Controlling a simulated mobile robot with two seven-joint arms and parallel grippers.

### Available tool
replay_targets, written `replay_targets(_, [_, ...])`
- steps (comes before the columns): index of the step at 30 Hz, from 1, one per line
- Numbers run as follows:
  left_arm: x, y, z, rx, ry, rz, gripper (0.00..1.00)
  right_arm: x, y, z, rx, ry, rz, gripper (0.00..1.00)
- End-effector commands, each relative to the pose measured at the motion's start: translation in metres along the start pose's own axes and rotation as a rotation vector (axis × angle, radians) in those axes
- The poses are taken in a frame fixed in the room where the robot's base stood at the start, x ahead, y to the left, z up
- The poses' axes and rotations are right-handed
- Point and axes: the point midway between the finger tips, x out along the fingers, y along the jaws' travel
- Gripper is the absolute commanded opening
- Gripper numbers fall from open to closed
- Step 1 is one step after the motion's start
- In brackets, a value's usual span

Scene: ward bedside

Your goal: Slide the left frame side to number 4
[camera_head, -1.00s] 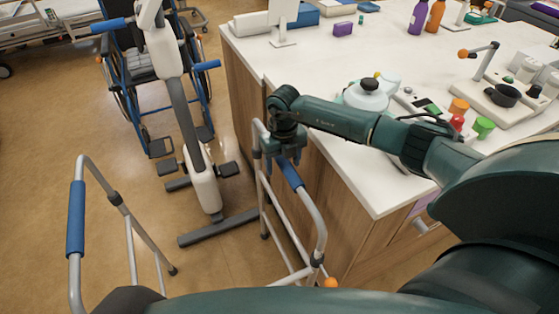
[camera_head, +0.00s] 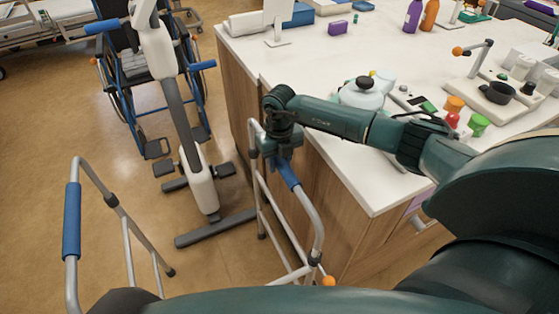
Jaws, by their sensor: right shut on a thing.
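A grey metal walking frame stands on the floor in front of me. Its side at picture left (camera_head: 128,232) carries a blue hand grip (camera_head: 71,220); no gripper is at it. Its side at picture right (camera_head: 308,215) stands close beside the counter and has another blue grip (camera_head: 288,173). My right gripper (camera_head: 280,153) points down and is shut on that right-hand side at the far end of its blue grip, partly hiding it. An orange knob (camera_head: 328,281) shows low on this side. No numbers can be made out. My left gripper is not in view.
A white-topped counter (camera_head: 330,175) with bottles, a kettle (camera_head: 362,93) and small items lies under my right forearm. An exercise bike (camera_head: 200,190) stands just beyond the frame, with a wheelchair (camera_head: 135,72) behind. Floor at left is clear.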

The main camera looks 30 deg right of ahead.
Motion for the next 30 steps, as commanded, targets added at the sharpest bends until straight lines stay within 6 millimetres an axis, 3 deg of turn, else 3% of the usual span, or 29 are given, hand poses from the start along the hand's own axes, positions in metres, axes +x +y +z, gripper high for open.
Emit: replay_targets(30, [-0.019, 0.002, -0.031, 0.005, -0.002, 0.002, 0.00, -0.049, 0.000, 0.001, 0.001, -0.004, 0.001, 0.10])
